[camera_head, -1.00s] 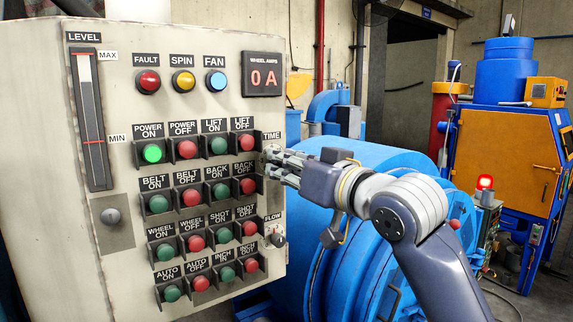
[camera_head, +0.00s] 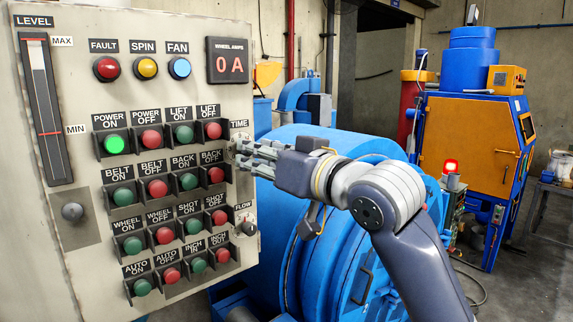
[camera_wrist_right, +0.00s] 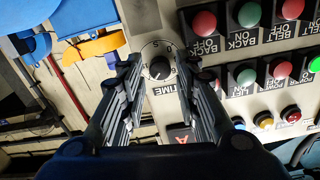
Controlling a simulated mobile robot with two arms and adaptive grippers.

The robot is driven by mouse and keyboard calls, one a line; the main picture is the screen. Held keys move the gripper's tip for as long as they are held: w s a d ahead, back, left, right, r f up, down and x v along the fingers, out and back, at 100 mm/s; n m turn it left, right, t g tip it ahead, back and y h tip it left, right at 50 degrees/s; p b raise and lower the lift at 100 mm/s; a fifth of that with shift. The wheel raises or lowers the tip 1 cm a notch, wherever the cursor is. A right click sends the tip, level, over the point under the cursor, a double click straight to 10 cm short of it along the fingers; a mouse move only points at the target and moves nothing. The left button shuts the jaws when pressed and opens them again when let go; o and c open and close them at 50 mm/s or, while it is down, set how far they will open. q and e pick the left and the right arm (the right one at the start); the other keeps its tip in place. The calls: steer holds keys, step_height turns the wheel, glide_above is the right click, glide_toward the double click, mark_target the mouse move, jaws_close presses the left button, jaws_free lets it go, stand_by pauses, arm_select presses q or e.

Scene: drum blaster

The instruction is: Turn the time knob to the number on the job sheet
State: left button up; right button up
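The time knob (camera_wrist_right: 160,69) is a small dark round knob on a pale dial with the word TIME beside it. In the right wrist view it sits between the two fingers of my right gripper (camera_wrist_right: 157,84), which are spread with a gap on each side. The numbers on the dial are too small to read surely. In the head view my right gripper (camera_head: 245,153) is at the panel's right edge, just below the TIME label (camera_head: 239,124), and its fingers hide most of the knob. No job sheet is visible. My left gripper is out of view.
The control panel (camera_head: 82,290) carries rows of green and red buttons close to the left of my right gripper. The FLOW knob (camera_head: 247,225) is below it. A blue drum machine (camera_head: 310,250) stands behind my right arm. An orange and blue cabinet (camera_head: 470,155) stands at right.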

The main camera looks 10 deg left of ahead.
steer(key=v, duration=1)
steer(key=shift+d, duration=0.2)
steer(key=shift+f, duration=0.1)
